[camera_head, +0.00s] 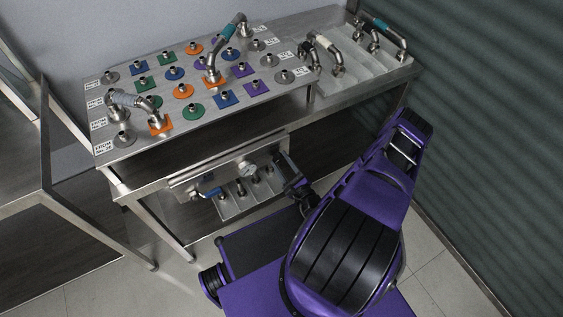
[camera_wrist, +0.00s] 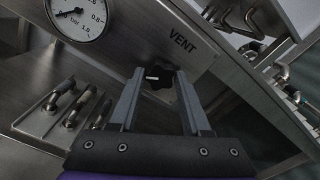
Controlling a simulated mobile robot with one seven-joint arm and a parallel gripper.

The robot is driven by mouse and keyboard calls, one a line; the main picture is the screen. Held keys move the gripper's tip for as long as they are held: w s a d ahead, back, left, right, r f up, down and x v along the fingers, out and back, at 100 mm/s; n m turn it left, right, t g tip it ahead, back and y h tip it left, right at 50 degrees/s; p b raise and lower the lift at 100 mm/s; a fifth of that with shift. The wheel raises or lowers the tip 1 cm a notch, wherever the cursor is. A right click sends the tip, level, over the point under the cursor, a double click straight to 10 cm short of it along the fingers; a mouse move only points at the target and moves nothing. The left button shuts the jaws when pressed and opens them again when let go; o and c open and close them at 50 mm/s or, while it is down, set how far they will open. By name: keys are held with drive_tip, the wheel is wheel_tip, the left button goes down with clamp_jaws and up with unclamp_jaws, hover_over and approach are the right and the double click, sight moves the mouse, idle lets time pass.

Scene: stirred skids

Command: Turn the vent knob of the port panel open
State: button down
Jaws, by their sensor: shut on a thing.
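The port panel (camera_wrist: 205,47) is a metal plate with the word VENT printed beside a black lobed knob. The vent knob (camera_wrist: 158,80) sits between the two fingers of my gripper (camera_wrist: 159,73), which is shut on it. A small white mark shows on the knob's face. In the head view the panel (camera_head: 225,172) is under the front of the bench, and my gripper (camera_head: 284,168) reaches its right end. The knob cannot be made out there.
A pressure gauge (camera_wrist: 77,18) is left of the knob. A blue-handled valve (camera_head: 208,192) is at the panel's left. A tray (camera_head: 238,204) with several fittings lies below. The bench top (camera_head: 130,147) above carries several coloured ports and hoses. A corrugated wall (camera_head: 480,130) stands right.

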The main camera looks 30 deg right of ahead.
drive_tip(key=shift+c, duration=1.8)
unclamp_jaws()
drive_tip(key=s, duration=1.7)
drive_tip(key=shift+s+d+b, duration=0.2)
drive_tip(key=shift+d+b, duration=0.1)
drive_tip(key=shift+b, duration=0.05)
